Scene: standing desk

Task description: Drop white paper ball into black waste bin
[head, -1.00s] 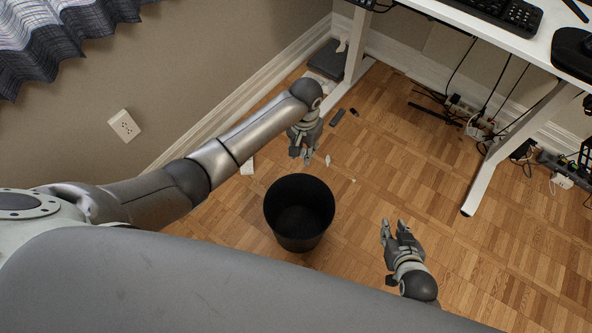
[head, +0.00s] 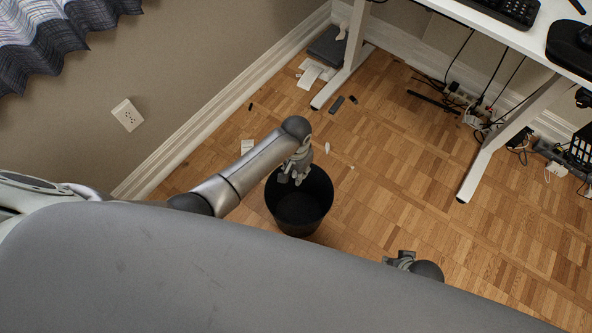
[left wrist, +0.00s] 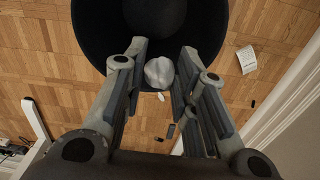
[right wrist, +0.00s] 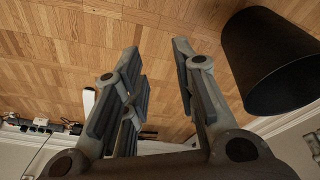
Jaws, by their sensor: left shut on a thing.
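The black waste bin (head: 316,205) stands on the wood floor, open at the top. It also fills the top middle of the left wrist view (left wrist: 100,35). My left gripper (head: 292,180) is over the bin's far left rim. In the left wrist view, its fingers (left wrist: 159,74) are shut on the white paper ball (left wrist: 159,71), which shows against the dark bin. The ball cannot be made out in the head view. My right gripper (right wrist: 157,60) is open and empty, to the side of the bin. Only part of it shows in the head view (head: 398,258).
A white desk leg (head: 343,80) and cables (head: 485,105) stand beyond the bin. Small items, including a dark grey one (head: 337,104) and a white one (head: 327,148), lie on the floor. Floor right of the bin is mostly clear.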

